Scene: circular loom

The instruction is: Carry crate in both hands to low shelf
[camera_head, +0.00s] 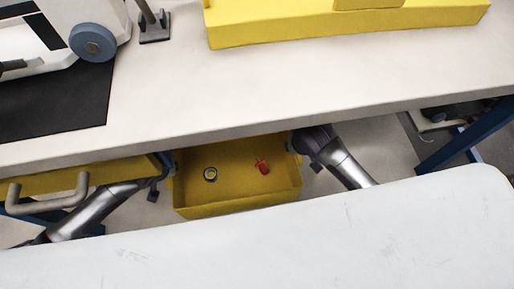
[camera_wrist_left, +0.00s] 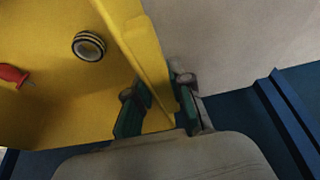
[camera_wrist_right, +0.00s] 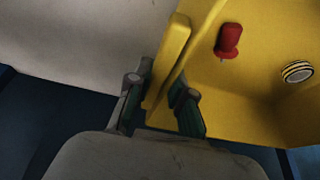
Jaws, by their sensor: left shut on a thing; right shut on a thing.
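The yellow crate (camera_head: 225,196) is below the front edge of the worktable, its far rim close to or under the tabletop in the head view. A striped ring (camera_head: 210,174) and a red pin-like piece (camera_head: 262,166) lie inside it. My left gripper (camera_head: 165,168) is shut on the crate's left wall; the left wrist view shows its fingers (camera_wrist_left: 160,108) on both sides of that wall. My right gripper (camera_head: 293,146) is shut on the right wall, and its fingers (camera_wrist_right: 158,102) straddle it in the right wrist view. I cannot make out the low shelf for certain.
The pale worktable (camera_head: 270,95) overhangs the crate's far side. On it are a white machine with a blue wheel (camera_head: 93,42), a black mat (camera_head: 60,100) and a yellow block (camera_head: 350,25). A grey handle (camera_head: 47,205) is at left; a blue leg (camera_head: 465,140) stands right.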

